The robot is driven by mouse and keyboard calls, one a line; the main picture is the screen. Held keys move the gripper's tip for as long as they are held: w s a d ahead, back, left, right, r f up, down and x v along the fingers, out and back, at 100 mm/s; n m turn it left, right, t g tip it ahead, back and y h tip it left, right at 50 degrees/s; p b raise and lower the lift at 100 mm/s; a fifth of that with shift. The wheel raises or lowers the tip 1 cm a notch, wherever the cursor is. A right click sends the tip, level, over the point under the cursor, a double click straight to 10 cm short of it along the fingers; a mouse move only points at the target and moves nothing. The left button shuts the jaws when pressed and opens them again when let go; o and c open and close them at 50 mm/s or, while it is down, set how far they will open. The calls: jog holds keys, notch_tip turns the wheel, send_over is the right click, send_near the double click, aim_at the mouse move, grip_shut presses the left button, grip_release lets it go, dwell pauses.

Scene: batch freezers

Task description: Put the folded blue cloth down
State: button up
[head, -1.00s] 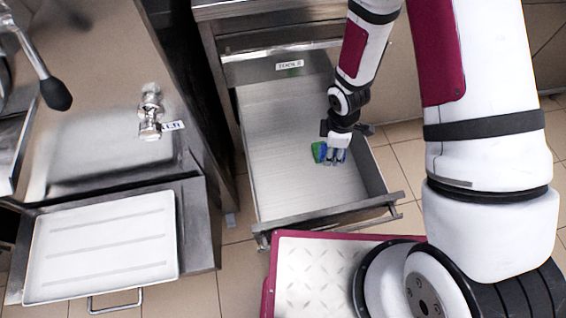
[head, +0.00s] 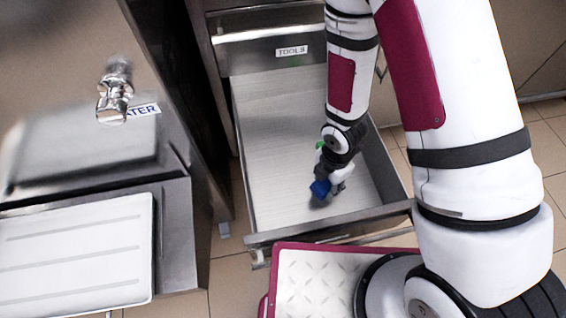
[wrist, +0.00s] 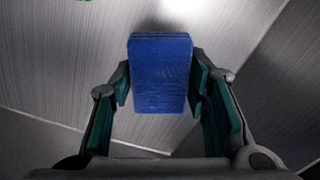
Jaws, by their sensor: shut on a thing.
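The folded blue cloth (head: 320,188) is a small block held in my gripper (head: 331,187), above or at the floor of the open drawer (head: 268,140). In the wrist view the cloth (wrist: 162,75) sits upright in the picture between the two green-padded fingers of my gripper (wrist: 162,88), which are shut on its sides. The metal drawer floor lies beyond it. I cannot tell whether the cloth touches the floor.
A small green thing (head: 320,144) lies in the drawer, mostly hidden behind my wrist. A closed drawer front labelled TOOLS (head: 292,51) is behind. The drawer's left half is bare. A white tray (head: 75,255) and a metal tap (head: 115,90) are at left.

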jog(key=shift+a, duration=0.1)
jog(key=b, duration=0.3)
send_over(283, 163)
jog(key=shift+s+d+f, duration=0.3)
jog(key=shift+d+f, duration=0.05)
jog(key=shift+f, duration=0.35)
jog(key=shift+w+a+f, duration=0.1)
jog(key=shift+w+a, duration=0.2)
jog(key=shift+a, duration=0.15)
notch_tip(283, 163, down, 3)
jog(key=shift+d+r+b, duration=0.1)
jog(key=shift+b, duration=0.55)
jog(key=shift+f+b, duration=0.3)
jog(key=shift+f, duration=0.2)
jog(key=o, duration=1.2)
jog(key=shift+o, duration=0.2)
